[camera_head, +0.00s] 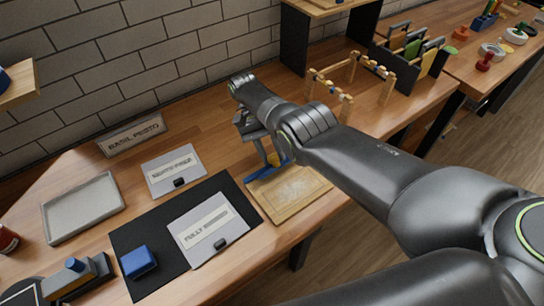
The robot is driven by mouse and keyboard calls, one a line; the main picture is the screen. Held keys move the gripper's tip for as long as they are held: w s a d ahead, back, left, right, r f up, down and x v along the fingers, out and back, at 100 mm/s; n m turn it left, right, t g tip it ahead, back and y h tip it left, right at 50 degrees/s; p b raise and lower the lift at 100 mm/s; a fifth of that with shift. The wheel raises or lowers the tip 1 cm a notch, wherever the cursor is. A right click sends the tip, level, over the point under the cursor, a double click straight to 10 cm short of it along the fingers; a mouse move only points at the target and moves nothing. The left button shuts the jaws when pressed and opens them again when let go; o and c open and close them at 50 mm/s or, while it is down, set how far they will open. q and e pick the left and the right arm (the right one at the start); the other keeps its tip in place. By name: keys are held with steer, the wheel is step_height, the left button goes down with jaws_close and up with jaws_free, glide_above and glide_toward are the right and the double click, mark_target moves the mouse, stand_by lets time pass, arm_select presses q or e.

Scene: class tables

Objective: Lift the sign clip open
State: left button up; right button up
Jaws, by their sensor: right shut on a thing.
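My right gripper (273,160) reaches in from the right and points down at the back edge of a wooden board (283,204). It is shut on a small blue and yellow piece (258,172), which looks like the sign clip; the fingers partly hide it. I cannot tell how far the clip is open. My left gripper is not in view.
A name sign (131,137) stands near the wall. A grey tray (82,231), a blue block (138,261) and a dark stamp-like device (80,277) are at the left. A wooden rack (345,70) and a dark file holder (402,65) stand at the back right.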

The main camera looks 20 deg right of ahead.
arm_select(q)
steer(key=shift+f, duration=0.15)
arm_select(e)
steer(key=shift+f, duration=0.1)
steer(key=o, duration=0.9)
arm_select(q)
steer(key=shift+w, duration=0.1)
